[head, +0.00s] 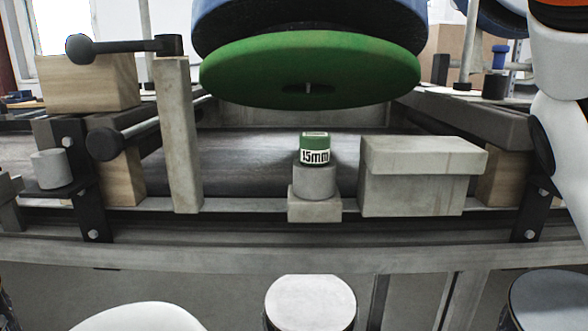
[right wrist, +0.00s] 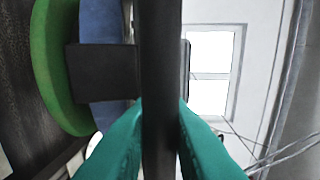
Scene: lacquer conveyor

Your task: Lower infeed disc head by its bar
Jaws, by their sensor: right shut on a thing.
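The infeed disc head hangs over the conveyor at the top middle of the head view, with a green disc (head: 310,65) below a blue one (head: 300,15). The green disc is clear of the things below it. In the right wrist view the green disc (right wrist: 57,60) and blue disc stand at the left. A dark bar (right wrist: 160,60) runs upright through the middle of that view. My right gripper (right wrist: 161,104), with teal fingers, is shut on the bar, one finger on each side. It is out of the head view. My left gripper is in neither view.
A green-topped 15mm block (head: 315,150) sits on a grey round post under the disc. A stone block (head: 420,178) stands to its right and an upright post (head: 178,135) to its left. A black-knobbed lever (head: 125,47) is at the upper left.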

